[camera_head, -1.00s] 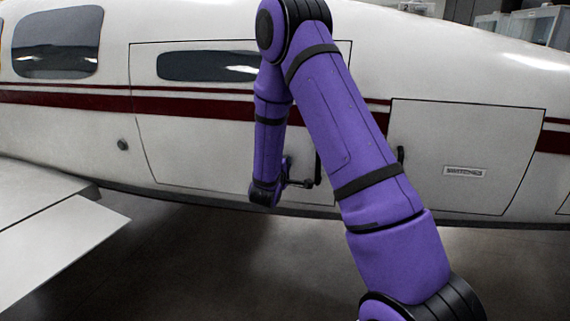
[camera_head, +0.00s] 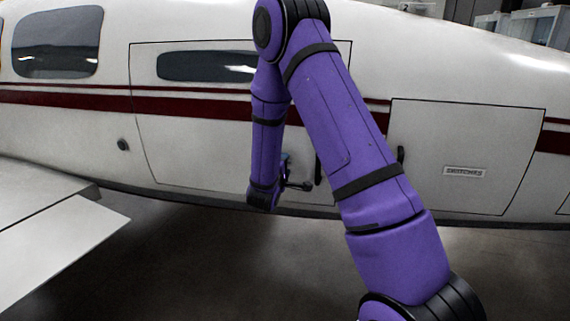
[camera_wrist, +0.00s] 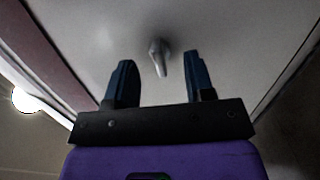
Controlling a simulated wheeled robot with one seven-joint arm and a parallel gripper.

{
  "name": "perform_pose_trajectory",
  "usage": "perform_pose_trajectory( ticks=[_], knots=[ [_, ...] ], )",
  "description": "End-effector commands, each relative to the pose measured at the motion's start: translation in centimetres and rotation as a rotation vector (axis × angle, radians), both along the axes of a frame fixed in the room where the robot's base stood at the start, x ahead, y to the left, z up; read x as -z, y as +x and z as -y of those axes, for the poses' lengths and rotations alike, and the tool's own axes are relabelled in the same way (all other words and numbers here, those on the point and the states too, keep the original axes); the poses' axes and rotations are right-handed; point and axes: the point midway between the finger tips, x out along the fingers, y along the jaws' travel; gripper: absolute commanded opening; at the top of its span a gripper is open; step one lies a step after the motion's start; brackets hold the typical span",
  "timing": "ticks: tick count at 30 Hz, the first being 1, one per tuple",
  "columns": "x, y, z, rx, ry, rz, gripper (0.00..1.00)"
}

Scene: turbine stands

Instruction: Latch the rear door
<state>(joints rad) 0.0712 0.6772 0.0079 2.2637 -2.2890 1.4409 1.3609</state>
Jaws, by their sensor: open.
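The large aircraft door (camera_head: 200,150) has a long window and lies flush or nearly flush in the white fuselage. A dark upright handle (camera_head: 318,168) shows near its right edge, partly beside my arm. In the wrist view a grey lever handle (camera_wrist: 158,52) stands out from a pale panel (camera_wrist: 230,30). My gripper (camera_wrist: 158,62) is open, with one finger on each side of the handle's line. The handle appears between or just beyond the fingertips; contact cannot be told. In the head view my gripper is small and dark (camera_head: 298,186), low against the door.
A smaller hatch (camera_head: 440,140) labelled "SWITCHES" lies to the right, with a dark handle (camera_head: 401,156) at its left edge. A white wing (camera_head: 50,235) extends at lower left. The grey floor (camera_head: 220,270) below the fuselage is clear.

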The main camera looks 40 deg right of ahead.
Motion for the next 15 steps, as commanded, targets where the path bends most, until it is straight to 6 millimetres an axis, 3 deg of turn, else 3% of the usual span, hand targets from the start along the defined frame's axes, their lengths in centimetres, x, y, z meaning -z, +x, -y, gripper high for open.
perform_pose_trajectory(
  ticks=[15],
  knots=[
    [0.0, -2.1, -2.7, -0.001, 0.0, 0.0, 0.49]
  ],
)
